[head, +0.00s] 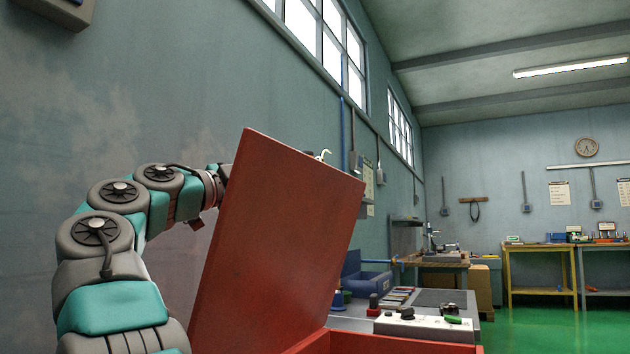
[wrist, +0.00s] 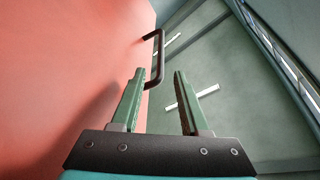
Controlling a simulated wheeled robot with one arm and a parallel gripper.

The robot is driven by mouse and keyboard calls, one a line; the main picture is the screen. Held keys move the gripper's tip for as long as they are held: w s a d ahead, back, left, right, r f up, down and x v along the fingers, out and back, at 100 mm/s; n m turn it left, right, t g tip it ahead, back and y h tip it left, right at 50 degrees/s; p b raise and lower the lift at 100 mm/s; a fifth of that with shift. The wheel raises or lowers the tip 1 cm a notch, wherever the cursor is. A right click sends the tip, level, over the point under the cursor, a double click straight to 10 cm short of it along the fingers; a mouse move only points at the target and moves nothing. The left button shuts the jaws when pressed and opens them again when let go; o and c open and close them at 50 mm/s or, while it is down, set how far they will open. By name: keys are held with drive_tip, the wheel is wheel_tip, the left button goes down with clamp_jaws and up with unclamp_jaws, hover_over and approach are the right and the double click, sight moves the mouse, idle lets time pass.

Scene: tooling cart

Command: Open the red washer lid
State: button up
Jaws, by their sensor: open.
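The red washer lid (head: 280,245) stands raised and steeply tilted above the red washer body (head: 395,343) in the head view. In the wrist view the lid (wrist: 65,75) fills the left side. A dark bar handle (wrist: 161,50) sticks out from the lid's face. My gripper (wrist: 160,72) is open, with its two green fingers on either side of an empty gap. The handle shows just beyond the fingertips, close to the left one; I cannot tell whether they touch. In the head view my arm reaches behind the lid, which hides my gripper and the handle.
Right of the lid is a grey bench top (head: 440,298) with a white control panel (head: 425,326) and small parts. A blue bin (head: 365,283) stands behind it. A yellow-legged table (head: 540,248) is far right. Green floor (head: 540,320) lies open there. A wall is behind my arm.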

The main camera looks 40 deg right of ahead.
drive_tip(key=p+x, duration=0.3)
drive_tip(key=x, duration=0.4)
drive_tip(key=shift+d+r, duration=0.1)
drive_tip(key=shift+d, duration=0.2)
clamp_jaws()
idle(1.2)
